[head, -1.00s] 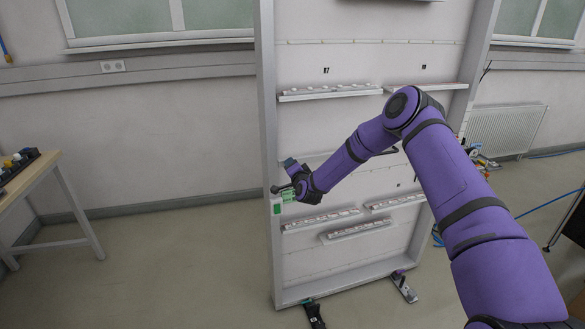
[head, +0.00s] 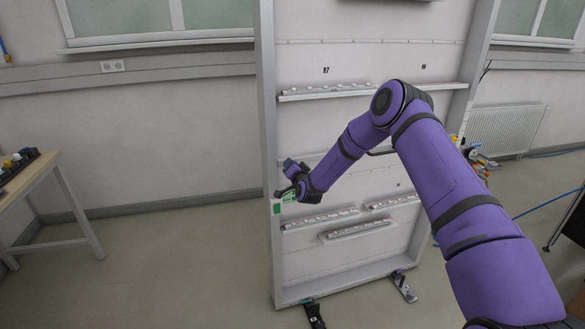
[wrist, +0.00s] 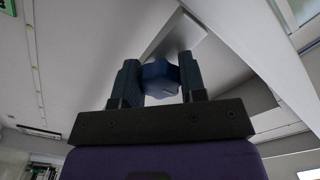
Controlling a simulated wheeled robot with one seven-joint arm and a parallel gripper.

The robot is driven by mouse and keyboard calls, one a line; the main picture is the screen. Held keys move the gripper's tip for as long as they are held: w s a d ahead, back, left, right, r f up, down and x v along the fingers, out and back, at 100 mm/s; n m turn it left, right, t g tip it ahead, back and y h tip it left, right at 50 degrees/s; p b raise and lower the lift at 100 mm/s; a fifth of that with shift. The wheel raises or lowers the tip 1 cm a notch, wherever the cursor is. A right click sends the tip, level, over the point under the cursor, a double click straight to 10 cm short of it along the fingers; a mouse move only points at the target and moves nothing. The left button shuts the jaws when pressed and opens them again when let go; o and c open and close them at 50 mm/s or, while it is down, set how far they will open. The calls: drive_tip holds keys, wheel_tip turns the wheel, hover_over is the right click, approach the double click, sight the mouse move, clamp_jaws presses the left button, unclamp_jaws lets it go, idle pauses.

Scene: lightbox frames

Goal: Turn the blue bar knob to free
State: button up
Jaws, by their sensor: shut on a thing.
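The blue knob (wrist: 160,78) shows in the wrist view between the two dark fingers of my gripper (wrist: 159,80). The fingers sit on either side of it and are shut on it. Behind it is a grey plate or beam. Any marking for the free position cannot be read.
The tall grey panel frame (head: 266,120) stands on feet on the floor and carries several narrow ledges (head: 325,92) with small parts. A wooden table (head: 28,178) with dark items is at the left. The floor between table and panel is clear.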

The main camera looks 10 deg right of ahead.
drive_tip(key=o, duration=0.9)
drive_tip(key=s, duration=1)
drive_tip(key=shift+s+d, duration=0.35)
drive_tip(key=shift+s, duration=0.05)
